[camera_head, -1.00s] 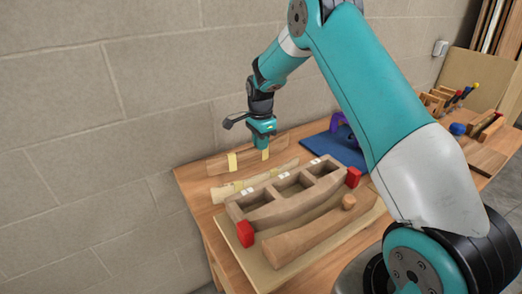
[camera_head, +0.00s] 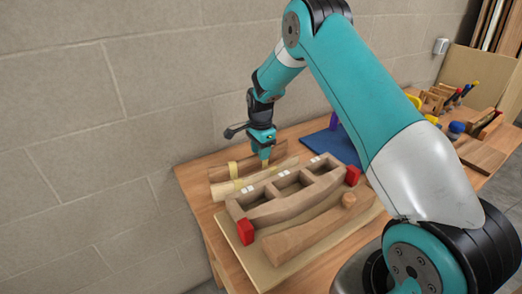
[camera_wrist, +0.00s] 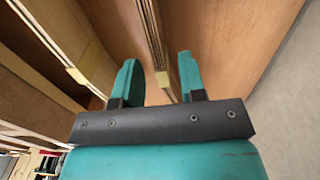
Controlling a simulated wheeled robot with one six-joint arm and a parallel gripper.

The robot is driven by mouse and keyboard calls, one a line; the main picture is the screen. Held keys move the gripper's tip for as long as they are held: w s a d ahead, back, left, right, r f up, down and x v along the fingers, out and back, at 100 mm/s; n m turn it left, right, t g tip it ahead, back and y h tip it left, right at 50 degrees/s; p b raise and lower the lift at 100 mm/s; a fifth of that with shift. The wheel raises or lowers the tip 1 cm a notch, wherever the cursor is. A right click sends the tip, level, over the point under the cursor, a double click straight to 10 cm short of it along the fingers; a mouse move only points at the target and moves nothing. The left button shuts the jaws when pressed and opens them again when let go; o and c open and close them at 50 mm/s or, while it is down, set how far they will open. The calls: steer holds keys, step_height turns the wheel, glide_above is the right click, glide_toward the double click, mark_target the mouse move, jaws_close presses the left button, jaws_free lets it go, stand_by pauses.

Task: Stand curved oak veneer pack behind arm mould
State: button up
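A brown curved veneer pack (camera_head: 220,174) with yellow tape stands on edge at the back of the bench, near the wall. In the wrist view this pack (camera_wrist: 151,40) runs edge-on between my fingers, with gaps visible at both sides. A paler taped pack (camera_head: 255,180) lies between it and the mould; it also shows in the wrist view (camera_wrist: 65,45). I cannot tell for sure which is oak. The wooden arm mould (camera_head: 290,200), with open compartments and red end blocks, is in front of both. My gripper (camera_head: 265,160) is open and low around the brown pack.
A curved wooden block (camera_head: 310,232) lies on a board in front of the mould. A blue mat (camera_head: 338,145) is to the right, with tools farther right. The grey block wall (camera_head: 110,110) stands close behind the packs.

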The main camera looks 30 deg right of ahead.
step_height(320, 180, up, 12)
steer(key=b, duration=0.3)
steer(key=s+a+r+n, duration=0.5)
steer(key=s+a+n, duration=0.1)
steer(key=a, duration=0.2)
steer(key=s+a+r+n+y, duration=0.1)
steer(key=s+a+n, duration=0.4)
steer(key=s, duration=0.4)
steer(key=s+a+r+n+y, duration=0.1)
steer(key=s+a+n, duration=0.3)
steer(key=s+n, duration=0.3)
steer(key=s+a+r+n+y, duration=0.1)
steer(key=s+a+n, duration=0.4)
steer(key=s, duration=0.8)
steer(key=shift+s+a+r+n+y, duration=0.25)
steer(key=shift+a+r+n+y, duration=0.25)
steer(key=shift+n, duration=0.6)
steer(key=shift+d+f, duration=0.1)
steer(key=shift+d, duration=0.05)
